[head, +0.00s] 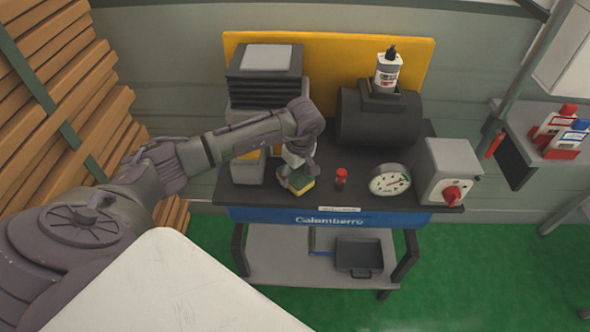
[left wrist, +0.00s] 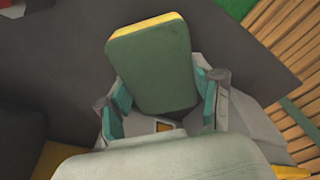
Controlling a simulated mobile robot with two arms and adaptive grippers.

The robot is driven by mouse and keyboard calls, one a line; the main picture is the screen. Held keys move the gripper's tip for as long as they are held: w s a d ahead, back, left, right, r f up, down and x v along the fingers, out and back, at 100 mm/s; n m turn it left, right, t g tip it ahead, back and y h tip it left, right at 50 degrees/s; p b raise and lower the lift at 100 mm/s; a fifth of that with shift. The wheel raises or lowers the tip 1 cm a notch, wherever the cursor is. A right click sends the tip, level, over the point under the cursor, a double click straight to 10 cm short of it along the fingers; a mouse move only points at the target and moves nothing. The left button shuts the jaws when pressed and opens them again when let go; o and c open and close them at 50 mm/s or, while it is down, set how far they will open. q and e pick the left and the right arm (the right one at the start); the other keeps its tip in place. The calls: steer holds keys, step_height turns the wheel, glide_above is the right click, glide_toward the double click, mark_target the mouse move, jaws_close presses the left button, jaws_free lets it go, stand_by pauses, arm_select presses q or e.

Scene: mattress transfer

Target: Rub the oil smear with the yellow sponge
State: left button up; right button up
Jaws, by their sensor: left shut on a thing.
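The sponge (head: 299,186), yellow with a green scouring side, is at the front left of the dark bench top. It also shows in the left wrist view (left wrist: 151,66), its green face toward the camera and a yellow edge at the top. My left gripper (head: 296,164) is shut on the sponge, with teal finger pads (left wrist: 165,95) on both sides of it. The sponge is at or just above the bench top; I cannot tell if it touches. I cannot make out an oil smear in either view. My right gripper is not in view.
A red-capped small object (head: 341,178), a round gauge (head: 390,181) and a grey box with a red knob (head: 448,173) stand right of the sponge. A black motor (head: 379,118) carrying a white bottle (head: 387,70) stands behind. Wooden planks (head: 70,90) are at the left.

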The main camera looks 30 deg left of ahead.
mark_target(295, 173)
arm_select(q)
steer(key=shift+r+p, duration=1.6)
steer(key=shift+r, duration=1.2)
steer(key=shift+s+r, duration=0.1)
steer(key=shift+r, duration=0.05)
steer(key=shift+r, duration=0.1)
steer(key=shift+r+p, duration=0.75)
steer(key=shift+r, duration=0.7)
